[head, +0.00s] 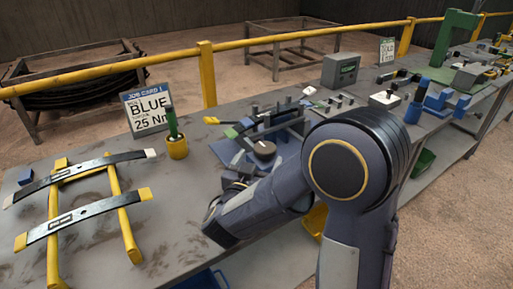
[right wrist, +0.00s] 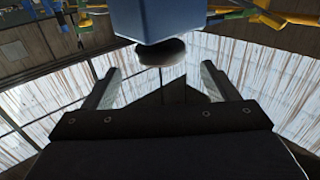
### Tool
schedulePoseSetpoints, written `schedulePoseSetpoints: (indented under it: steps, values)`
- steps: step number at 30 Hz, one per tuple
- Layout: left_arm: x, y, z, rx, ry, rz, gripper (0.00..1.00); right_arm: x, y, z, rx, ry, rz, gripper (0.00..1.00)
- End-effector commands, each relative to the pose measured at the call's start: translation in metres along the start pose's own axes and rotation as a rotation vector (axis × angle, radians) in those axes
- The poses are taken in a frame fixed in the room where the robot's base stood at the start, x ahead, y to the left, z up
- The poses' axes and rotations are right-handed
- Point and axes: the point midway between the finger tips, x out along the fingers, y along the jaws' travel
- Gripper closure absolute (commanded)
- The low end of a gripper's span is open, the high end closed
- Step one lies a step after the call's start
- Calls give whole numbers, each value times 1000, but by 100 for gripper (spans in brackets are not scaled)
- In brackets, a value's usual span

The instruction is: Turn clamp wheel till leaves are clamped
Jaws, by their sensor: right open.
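The clamp fixture (head: 285,128) stands on the bench in the head view, with dark bars and a green-tipped piece across it. A round grey disc (head: 265,149) sits at its near side. In the right wrist view a dark round wheel (right wrist: 162,52) shows below a blue block (right wrist: 150,18). My right gripper (right wrist: 160,69) is open, its two fingers apart on either side of the wheel's line; I see no contact. Two dark leaves (head: 95,212) with yellow and white ends lie across a yellow stand (head: 125,230). My right arm hides part of the bench. My left gripper is not in view.
A job card (head: 148,110) reading BLUE 25 Nm stands behind a yellow cup (head: 177,148) with a green handle. A grey-green box (head: 340,70) and other blue and green fixtures stand farther right. A yellow rail (head: 240,42) runs behind the bench.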

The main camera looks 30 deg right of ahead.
Motion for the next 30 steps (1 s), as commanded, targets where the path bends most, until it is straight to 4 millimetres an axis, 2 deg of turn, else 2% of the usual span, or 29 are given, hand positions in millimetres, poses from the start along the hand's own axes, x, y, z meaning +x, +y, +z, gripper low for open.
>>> schedulePoseSetpoints:
  steps: [3,9,14,21,30]
  values:
    - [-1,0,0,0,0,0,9,21,0,0,0,1,3,20]
    - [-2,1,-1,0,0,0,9,49,0,0,0,1,1,20]
    - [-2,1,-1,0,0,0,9,58,0,0,-1,1,-1,20]
    - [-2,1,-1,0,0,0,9,59,-1,0,-1,0,-3,20]
    - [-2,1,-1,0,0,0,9,59,-1,0,0,0,-3,58]
